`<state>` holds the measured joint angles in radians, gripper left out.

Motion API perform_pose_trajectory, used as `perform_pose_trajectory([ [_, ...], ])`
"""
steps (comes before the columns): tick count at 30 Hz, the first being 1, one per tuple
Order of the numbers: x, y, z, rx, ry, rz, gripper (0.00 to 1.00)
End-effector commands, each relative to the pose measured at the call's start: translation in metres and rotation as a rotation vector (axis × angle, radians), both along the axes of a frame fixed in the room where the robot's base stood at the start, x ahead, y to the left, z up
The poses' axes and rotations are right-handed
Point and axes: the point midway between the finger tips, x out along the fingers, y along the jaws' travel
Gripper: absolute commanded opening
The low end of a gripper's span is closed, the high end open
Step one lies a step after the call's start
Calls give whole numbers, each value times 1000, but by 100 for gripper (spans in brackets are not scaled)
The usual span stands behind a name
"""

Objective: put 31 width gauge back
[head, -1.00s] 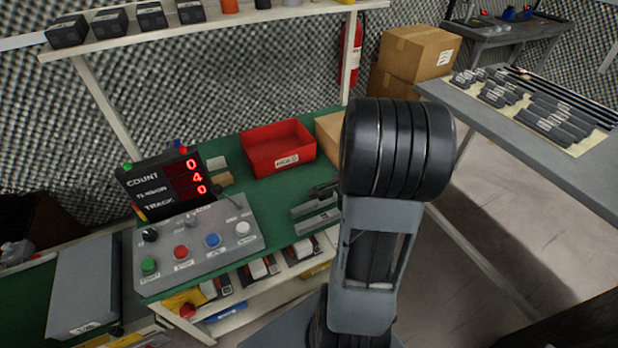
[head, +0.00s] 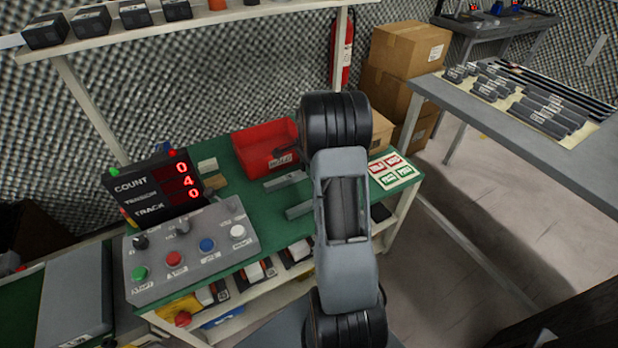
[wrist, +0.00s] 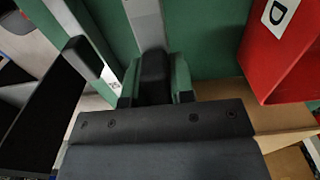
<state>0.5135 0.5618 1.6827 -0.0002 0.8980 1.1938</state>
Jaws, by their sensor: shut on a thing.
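In the wrist view my gripper (wrist: 155,88) is shut on a gauge-like piece (wrist: 153,70) with a dark grip and a flat grey bar extending away from the fingers over the green bench top. I cannot read a number on it, so I cannot confirm that it is the 31 gauge. In the head view my arm hides most of the gripper and the held piece. Two grey bars (head: 287,180) (head: 299,209) show on the green bench (head: 262,215), left of my arm.
A red bin (head: 262,150) stands behind the bars; it is close on the right in the wrist view (wrist: 285,50). A control panel (head: 190,250) and count display (head: 152,190) are at left. A printed card (head: 395,171) lies right. The grey table (head: 455,98) holds several labelled dark pieces.

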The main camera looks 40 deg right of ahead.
Motion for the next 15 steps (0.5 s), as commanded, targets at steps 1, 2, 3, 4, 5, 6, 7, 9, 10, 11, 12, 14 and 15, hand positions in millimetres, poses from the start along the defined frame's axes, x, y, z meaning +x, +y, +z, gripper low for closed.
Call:
perform_pose_trajectory([
  [1, 0, 0, -1, 0, 0, 0, 0],
  [2, 0, 0, -2, 0, 0, 0, 0],
  [3, 0, 0, -4, 0, 0, 0, 0],
  [4, 0, 0, -7, 0, 0, 0, 0],
  [5, 0, 0, -9, 0, 1, 0, 0],
  [6, 0, 0, -14, 0, 0, 1, 0],
  [7, 0, 0, -18, 0, 0, 1, 0],
  [9, -1, 0, -29, 1, 2, 1, 0],
  [10, 0, 0, -33, 0, 1, 1, 0],
  [11, 0, 0, -38, 0, 1, 1, 0],
  [12, 0, 0, -43, 0, 1, 1, 0],
  [14, 0, 0, -47, 0, -1, 1, 0],
  [15, 0, 0, -48, -1, -2, 0, 0],
])
